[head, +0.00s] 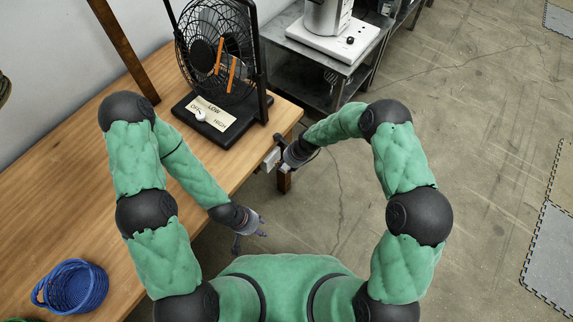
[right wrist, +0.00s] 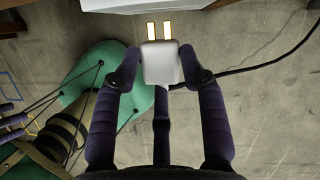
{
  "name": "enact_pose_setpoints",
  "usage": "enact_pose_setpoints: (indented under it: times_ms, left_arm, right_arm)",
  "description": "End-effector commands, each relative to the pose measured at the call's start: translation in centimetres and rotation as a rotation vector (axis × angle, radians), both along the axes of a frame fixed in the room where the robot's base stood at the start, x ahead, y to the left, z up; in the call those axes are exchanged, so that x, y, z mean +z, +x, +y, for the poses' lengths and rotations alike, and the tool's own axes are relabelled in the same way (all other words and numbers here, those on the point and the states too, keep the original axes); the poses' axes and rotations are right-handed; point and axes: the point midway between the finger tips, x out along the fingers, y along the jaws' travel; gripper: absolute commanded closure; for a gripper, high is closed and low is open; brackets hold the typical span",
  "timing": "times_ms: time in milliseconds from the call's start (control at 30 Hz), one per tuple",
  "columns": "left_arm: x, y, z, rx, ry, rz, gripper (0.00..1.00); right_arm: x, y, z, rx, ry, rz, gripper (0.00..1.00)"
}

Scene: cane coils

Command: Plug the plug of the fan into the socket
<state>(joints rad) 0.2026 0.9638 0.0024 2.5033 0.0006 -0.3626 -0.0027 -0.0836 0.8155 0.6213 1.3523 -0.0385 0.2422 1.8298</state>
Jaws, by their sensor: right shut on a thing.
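The black fan (head: 216,55) stands on the wooden table, with a dial and LOW, OFF and HIGH labels on its base. My right gripper (head: 284,150) is at the table's right edge, shut on the plug. In the right wrist view the pale grey plug (right wrist: 162,66) sits between the fingers, its two brass prongs pointing up the picture. The white socket box (head: 270,160) is at the table edge; its edge also shows in the right wrist view (right wrist: 130,5), just beyond the prongs. Its holes are hidden. My left gripper (head: 250,238) is open and empty beside the table.
A black cord (right wrist: 255,68) runs right from the plug. A blue basket (head: 75,287) is on the table (head: 60,215) at lower left. A metal stand (head: 330,75) with a white appliance (head: 330,35) is beyond. The floor right of the table is open.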

Motion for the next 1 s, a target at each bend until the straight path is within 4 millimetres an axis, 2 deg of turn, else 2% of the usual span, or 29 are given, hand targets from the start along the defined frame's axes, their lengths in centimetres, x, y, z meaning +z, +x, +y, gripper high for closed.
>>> enact_pose_setpoints:
  times_ms: [1000]
  left_arm:
    - [-0.6,0.0,0.0,0.000,0.000,0.000,0.60]
  right_arm:
    - [0.0,1.3,1.8,0.001,0.000,0.000,0.90]
